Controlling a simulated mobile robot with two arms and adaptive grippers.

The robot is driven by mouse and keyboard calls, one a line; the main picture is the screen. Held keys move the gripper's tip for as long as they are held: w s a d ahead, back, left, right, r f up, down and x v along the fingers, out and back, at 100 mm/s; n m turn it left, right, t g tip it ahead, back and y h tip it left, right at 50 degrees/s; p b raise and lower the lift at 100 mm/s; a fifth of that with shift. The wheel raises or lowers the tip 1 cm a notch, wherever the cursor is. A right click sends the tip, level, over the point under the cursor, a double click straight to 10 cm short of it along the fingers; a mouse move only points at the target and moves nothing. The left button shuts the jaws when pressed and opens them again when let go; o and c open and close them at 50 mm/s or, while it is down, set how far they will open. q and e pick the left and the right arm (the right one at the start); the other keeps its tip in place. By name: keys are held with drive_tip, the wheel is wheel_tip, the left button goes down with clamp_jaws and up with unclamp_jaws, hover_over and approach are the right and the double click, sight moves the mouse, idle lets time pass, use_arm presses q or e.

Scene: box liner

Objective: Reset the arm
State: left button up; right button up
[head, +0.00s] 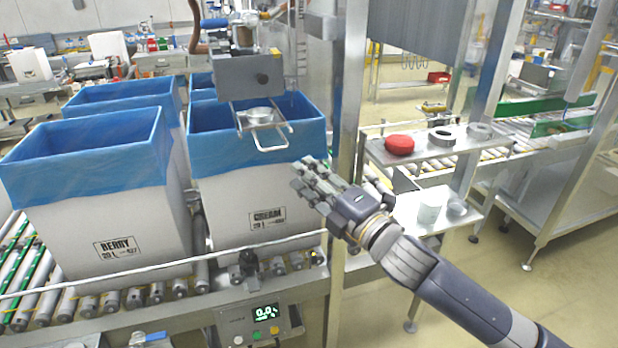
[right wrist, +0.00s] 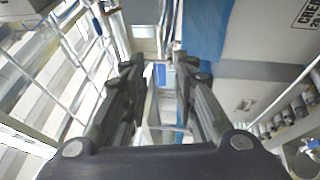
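My right arm comes in from the lower right in the head view. Its gripper (head: 303,178) is in front of the right side of the CREAM box (head: 225,205), near the metal post. In the right wrist view the two fingers of this gripper (right wrist: 160,72) stand apart with nothing between them, and the blue liner and white side of the CREAM box show beyond to the right. I cannot tell whether the fingers touch the box. My left gripper is not in view.
The BERRY box (head: 110,225), blue-lined, stands left on the roller conveyor. A metal dispenser with a wire handle (head: 272,138) hangs over the CREAM box. A metal post (head: 346,120) stands close by. A shelf (head: 425,158) holds a red lid (head: 399,145) and rings.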

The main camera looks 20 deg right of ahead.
idle(0.4)
